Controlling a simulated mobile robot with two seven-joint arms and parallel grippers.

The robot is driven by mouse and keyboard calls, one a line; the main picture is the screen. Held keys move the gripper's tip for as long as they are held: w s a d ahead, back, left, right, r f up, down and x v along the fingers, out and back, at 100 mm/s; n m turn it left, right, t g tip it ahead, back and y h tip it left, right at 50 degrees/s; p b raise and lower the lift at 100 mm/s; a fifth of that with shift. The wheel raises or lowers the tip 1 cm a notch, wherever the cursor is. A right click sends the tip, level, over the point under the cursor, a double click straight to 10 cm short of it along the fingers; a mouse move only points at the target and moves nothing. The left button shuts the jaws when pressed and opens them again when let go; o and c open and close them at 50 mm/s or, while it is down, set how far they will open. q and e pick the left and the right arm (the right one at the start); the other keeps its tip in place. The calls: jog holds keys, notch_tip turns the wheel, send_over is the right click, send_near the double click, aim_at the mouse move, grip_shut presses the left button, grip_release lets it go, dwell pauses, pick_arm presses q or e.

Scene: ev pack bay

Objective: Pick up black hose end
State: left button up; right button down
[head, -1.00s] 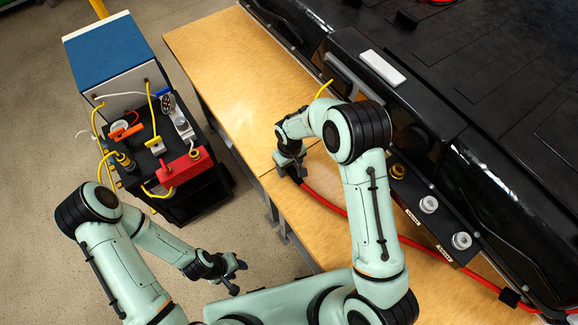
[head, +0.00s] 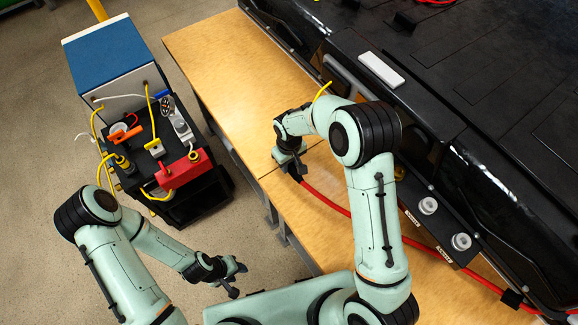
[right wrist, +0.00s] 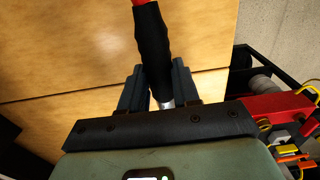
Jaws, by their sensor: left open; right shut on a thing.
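The black hose end (right wrist: 152,45) is a black sleeve on a red hose (head: 330,202). In the right wrist view it lies between the two fingers of my right gripper (right wrist: 157,72), with a pale metal tip showing near the palm. In the head view my right gripper (head: 293,170) is shut on it over the wooden bench; whether it touches the bench cannot be told. The red hose runs from there along the black battery pack to the lower right. My left gripper (head: 236,277) is open and empty, low in the head view, away from the hose.
The wooden bench (head: 225,70) is bare at its upper left. A black battery pack (head: 470,75) fills the right, with two white round ports (head: 428,205) on its side. A tool cart with a blue top (head: 108,55) and cluttered tray stands at left.

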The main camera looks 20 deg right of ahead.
notch_tip(320, 180, up, 17)
jog(key=shift+p, duration=0.35)
dwell(0.7)
